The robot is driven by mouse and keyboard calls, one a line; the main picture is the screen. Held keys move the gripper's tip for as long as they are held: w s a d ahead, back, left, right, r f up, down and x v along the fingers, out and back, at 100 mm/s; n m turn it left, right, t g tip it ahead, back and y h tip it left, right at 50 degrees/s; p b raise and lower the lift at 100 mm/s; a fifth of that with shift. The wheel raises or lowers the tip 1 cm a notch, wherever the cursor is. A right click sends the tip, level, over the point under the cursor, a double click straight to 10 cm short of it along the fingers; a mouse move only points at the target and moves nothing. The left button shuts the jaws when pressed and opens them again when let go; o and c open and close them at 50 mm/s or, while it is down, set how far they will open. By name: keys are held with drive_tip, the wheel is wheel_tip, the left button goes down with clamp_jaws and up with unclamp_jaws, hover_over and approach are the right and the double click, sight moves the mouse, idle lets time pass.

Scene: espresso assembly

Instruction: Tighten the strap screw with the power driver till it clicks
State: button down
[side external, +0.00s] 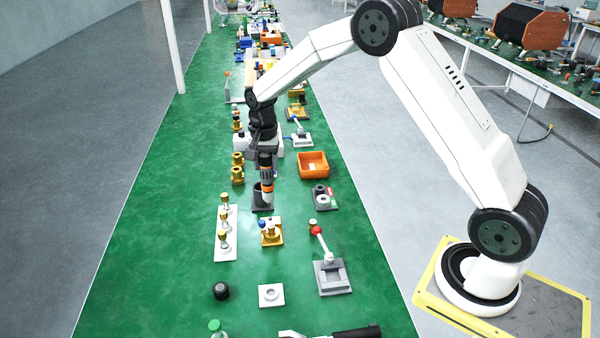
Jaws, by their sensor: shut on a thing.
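My gripper (265,150) points down over the green bench and is shut on the power driver (267,174), a black tool with orange bands and a pale lower part. The driver hangs upright, its lower end in front of or at a dark grey holder (258,197). I cannot tell whether it is inside the holder or clear of it. The strap screw is too small to make out. A yellow fixture (272,239) with a blue knob and a white part stands just nearer the camera than the driver.
A white rack with several brass-topped pieces (223,246) stands left. An orange bin (313,164), a grey-red block (324,198) and a grey press with a red-knobbed lever (332,278) stand right. A black knob (221,291) and white plate (271,295) lie in front. Bare bench lies far left.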

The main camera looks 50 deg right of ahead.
sight(267, 173)
drive_tip(key=shift+f, duration=1.3)
idle(1.2)
drive_tip(key=shift+s+f, duration=0.15)
drive_tip(key=shift+f, duration=0.2)
idle(0.8)
drive_tip(key=shift+s+r, duration=0.1)
drive_tip(key=shift+r, duration=0.1)
idle(0.9)
drive_tip(key=shift+w+r, duration=0.15)
drive_tip(key=shift+w, duration=0.05)
idle(1.0)
